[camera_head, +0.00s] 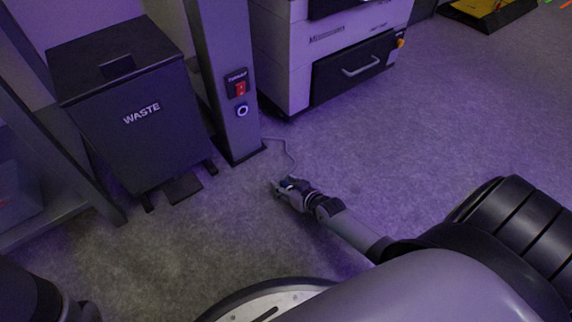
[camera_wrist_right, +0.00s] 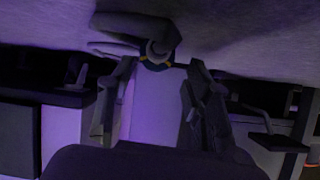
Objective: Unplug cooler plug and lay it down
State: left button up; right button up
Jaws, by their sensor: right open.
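The cooler plug (camera_wrist_right: 158,55) shows in the wrist view as a dark grey body with a blue and yellow ringed end, against the grey floor. It lies just beyond the fingertips of my right gripper (camera_wrist_right: 155,78), whose fingers stand apart. In the head view my right gripper (camera_head: 281,187) is low over the floor, with a small bluish part of the plug (camera_head: 289,183) at its fingers. Exact contact with the floor is hard to tell. A blue-ringed socket (camera_head: 242,110) on the grey post shows no plug in it.
A red switch (camera_head: 240,88) sits above the socket on the post (camera_head: 222,50). A thin cable (camera_head: 287,150) runs along the floor from the post's base. A black waste bin (camera_head: 135,110) stands left, a drawered machine (camera_head: 330,60) behind. Floor to the right is clear.

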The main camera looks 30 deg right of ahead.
jog(key=shift+s+r, duration=0.1)
jog(key=shift+s, duration=0.2)
jog(key=v, duration=1.1)
jog(key=shift+s+d+r, duration=0.1)
jog(key=shift+s+r, duration=0.05)
